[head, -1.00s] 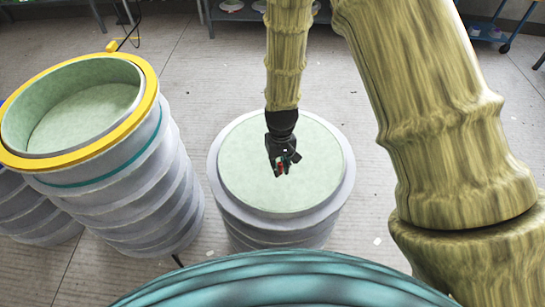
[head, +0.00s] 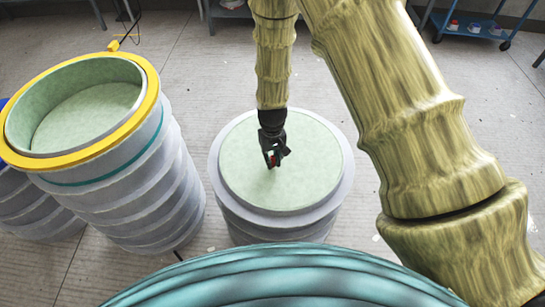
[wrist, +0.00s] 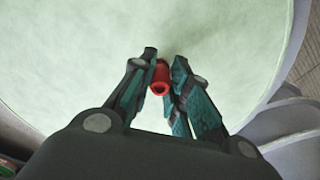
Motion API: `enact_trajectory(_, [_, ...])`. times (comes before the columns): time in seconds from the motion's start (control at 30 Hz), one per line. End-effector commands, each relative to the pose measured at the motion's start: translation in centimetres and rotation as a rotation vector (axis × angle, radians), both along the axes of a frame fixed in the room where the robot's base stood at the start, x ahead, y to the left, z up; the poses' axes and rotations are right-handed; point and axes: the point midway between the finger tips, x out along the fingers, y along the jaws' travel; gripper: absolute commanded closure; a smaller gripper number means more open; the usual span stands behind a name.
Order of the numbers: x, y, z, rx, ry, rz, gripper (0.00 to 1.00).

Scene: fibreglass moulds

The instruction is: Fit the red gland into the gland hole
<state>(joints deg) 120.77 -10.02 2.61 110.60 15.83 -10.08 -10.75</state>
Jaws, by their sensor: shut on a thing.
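The red gland (wrist: 160,79) is a small red ring-shaped piece with an opening facing the wrist camera. My gripper (wrist: 162,66) is shut on it, with one finger on each side. In the head view my gripper (head: 274,160) is over the pale green round top (head: 310,165) of a grey drum-like mould, with a bit of the red gland (head: 272,158) showing between the fingers. I cannot tell how far the gland is above the top. The gland hole cannot be made out in either view.
A larger ribbed grey mould (head: 130,205) with a yellow rim (head: 152,95) and a hollow green inside stands at the left. A blue trolley (head: 470,28) with small items is at the back right. Bare grey floor lies between.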

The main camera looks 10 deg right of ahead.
Motion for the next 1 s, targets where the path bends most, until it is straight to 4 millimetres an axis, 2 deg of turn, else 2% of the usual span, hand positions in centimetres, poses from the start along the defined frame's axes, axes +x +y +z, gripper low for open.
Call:
enact_trajectory(0.3, [0.0,0.0,-0.3,0.000,0.000,0.000,0.96])
enact_trajectory(0.33, [0.0,0.0,-0.3,0.000,0.000,0.000,0.81])
enact_trajectory(0.43, [0.0,0.0,-0.3,0.000,0.000,0.000,0.63])
enact_trajectory(0.47, [0.0,0.0,-0.3,0.000,0.000,0.000,0.61])
enact_trajectory(0.77, [0.0,0.0,-0.2,0.000,0.000,0.000,0.61])
enact_trajectory(1.0, [0.0,0.0,1.4,0.000,-0.001,0.000,0.61])
